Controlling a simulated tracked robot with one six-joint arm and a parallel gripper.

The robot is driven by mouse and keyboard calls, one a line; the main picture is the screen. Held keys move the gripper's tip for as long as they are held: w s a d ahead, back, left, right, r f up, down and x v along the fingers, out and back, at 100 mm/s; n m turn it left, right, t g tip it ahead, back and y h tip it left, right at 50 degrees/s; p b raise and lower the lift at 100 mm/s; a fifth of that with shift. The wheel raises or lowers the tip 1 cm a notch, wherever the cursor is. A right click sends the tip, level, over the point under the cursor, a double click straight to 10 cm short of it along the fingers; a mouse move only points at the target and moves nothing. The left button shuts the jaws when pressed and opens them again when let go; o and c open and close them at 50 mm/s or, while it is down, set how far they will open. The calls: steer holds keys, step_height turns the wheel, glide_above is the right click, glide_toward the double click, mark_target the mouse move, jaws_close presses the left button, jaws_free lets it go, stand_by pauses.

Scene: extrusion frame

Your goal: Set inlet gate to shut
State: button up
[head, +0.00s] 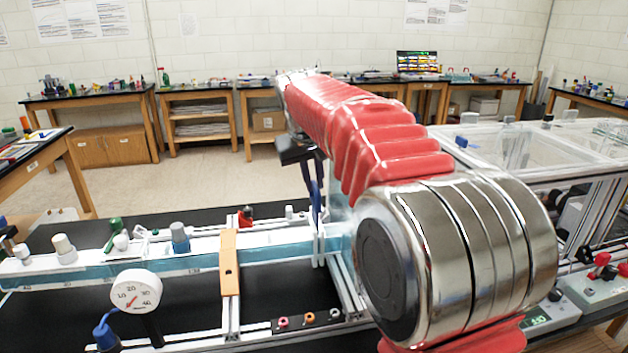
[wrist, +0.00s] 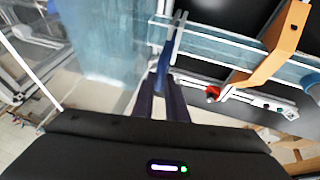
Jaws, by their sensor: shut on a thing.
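The inlet gate stands between white upright guides (head: 320,245) at the right end of a clear water channel (head: 275,250). Its blue upper part (wrist: 163,72) shows between my fingertips in the wrist view. My gripper (head: 314,190) points down over the guides. In the wrist view my gripper (wrist: 162,86) has its two dark fingers closed on that blue part. My arm hides the area just right of the gate in the head view, and how far down the gate sits cannot be told.
An orange bracket (head: 230,262) crosses the channel left of the gate. A round dial (head: 135,295) stands in front of the channel. A red-topped fitting (head: 246,216) sits behind it. A clear-walled tank (head: 530,150) stands at the right. The black bench top (head: 185,315) has bare patches.

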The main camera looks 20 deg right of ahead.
mark_target(313, 204)
jaws_close()
steer(key=shift+f, duration=2.7)
steer(key=shift+o, duration=1.2)
jaws_free()
steer(key=o, duration=0.4)
steer(key=shift+r, duration=0.1)
